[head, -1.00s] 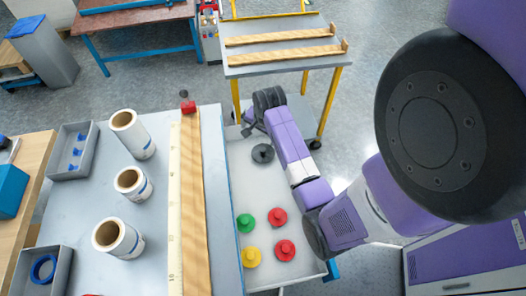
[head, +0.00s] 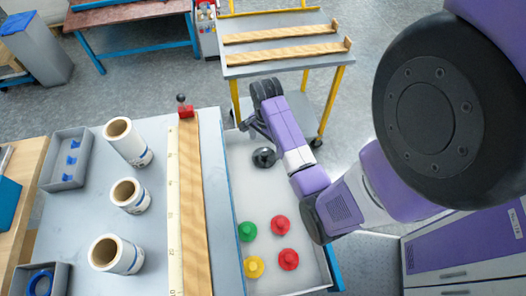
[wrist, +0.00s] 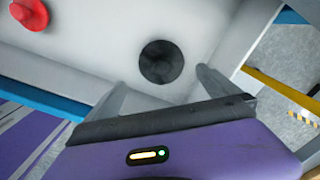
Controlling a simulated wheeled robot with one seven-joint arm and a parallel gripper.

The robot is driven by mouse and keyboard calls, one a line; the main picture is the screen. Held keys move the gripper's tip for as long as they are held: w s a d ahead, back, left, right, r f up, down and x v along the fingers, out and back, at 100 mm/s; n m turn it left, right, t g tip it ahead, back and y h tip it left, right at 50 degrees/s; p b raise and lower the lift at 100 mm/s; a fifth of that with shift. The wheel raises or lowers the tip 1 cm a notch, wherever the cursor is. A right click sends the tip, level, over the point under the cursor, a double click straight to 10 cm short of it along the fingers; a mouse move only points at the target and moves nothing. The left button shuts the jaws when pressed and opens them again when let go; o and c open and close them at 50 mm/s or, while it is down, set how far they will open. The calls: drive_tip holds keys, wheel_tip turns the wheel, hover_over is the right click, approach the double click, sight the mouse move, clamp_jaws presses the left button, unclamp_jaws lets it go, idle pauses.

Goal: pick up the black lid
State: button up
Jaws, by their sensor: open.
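The black lid (head: 264,158) is a round disc with a knob, lying in the far part of the white tray (head: 270,195). In the wrist view the black lid (wrist: 161,62) lies flat on the tray floor, ahead of my gripper and apart from it. My gripper (head: 248,127) is above the tray's far left edge, just beyond the lid. In the wrist view my gripper (wrist: 155,85) shows two fingers spread wide with nothing between them.
Green (head: 247,231), yellow (head: 254,266) and red (head: 281,225) lids lie nearer in the tray. The bench at left holds several white rolls (head: 130,195) and a long wooden bar (head: 192,210). A yellow-legged cart (head: 285,68) stands beyond the tray.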

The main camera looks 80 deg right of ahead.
sight(264, 154)
drive_tip(key=shift+d+f, duration=0.1)
drive_tip(key=shift+f, duration=0.25)
drive_tip(key=shift+w+f, duration=0.2)
drive_tip(key=shift+f, duration=3.3)
drive_tip(key=c, duration=1.2)
